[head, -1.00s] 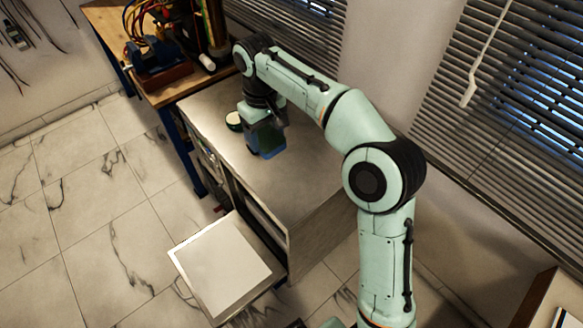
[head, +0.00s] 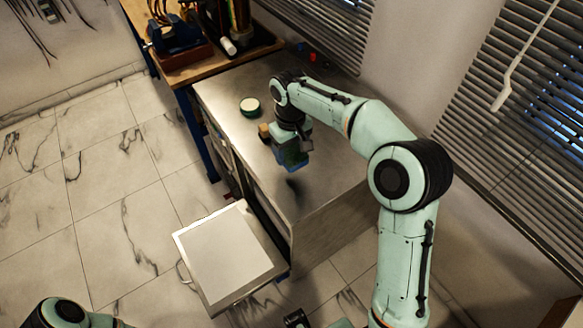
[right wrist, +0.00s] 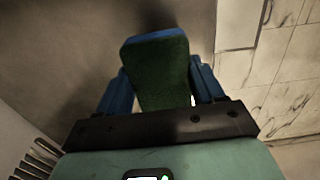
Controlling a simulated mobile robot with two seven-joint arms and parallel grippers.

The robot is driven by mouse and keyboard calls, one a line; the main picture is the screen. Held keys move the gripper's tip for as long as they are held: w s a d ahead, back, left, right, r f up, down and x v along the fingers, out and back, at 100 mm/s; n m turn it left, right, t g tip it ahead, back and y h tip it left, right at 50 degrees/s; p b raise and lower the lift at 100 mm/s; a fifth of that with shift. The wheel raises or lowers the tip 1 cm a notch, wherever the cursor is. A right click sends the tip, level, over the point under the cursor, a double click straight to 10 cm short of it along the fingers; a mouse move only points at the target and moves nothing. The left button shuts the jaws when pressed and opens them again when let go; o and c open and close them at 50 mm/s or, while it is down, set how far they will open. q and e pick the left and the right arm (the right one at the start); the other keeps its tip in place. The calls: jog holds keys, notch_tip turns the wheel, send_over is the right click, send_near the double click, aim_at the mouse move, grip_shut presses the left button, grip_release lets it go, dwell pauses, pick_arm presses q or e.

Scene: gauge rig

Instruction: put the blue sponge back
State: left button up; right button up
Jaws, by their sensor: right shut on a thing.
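My right gripper (head: 291,158) is shut on the blue sponge and holds it above the metal-topped cabinet, with a dark shadow beneath. In the right wrist view the sponge (right wrist: 160,66) stands between the two blue fingers (right wrist: 158,92), showing a dark green broad face and a blue edge. In the head view the sponge is hard to tell apart from the blue fingers.
The cabinet top (head: 325,190) is mostly bare. A drawer with a pale flat surface (head: 226,255) sticks out at the front. A wooden bench (head: 185,74) with equipment adjoins behind.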

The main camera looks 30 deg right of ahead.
aim_at(290, 152)
jog(key=shift+f+b, duration=0.35)
jog(key=shift+f, duration=3.2)
jog(key=shift+f, duration=0.1)
jog(key=o, duration=0.9)
jog(key=shift+f, duration=0.1)
jog(key=shift+o, duration=0.2)
notch_tip(290, 152, up, 12)
jog(key=shift+w+a+r+p, duration=0.1)
jog(key=shift+r+p, duration=0.1)
jog(key=shift+p, duration=0.7)
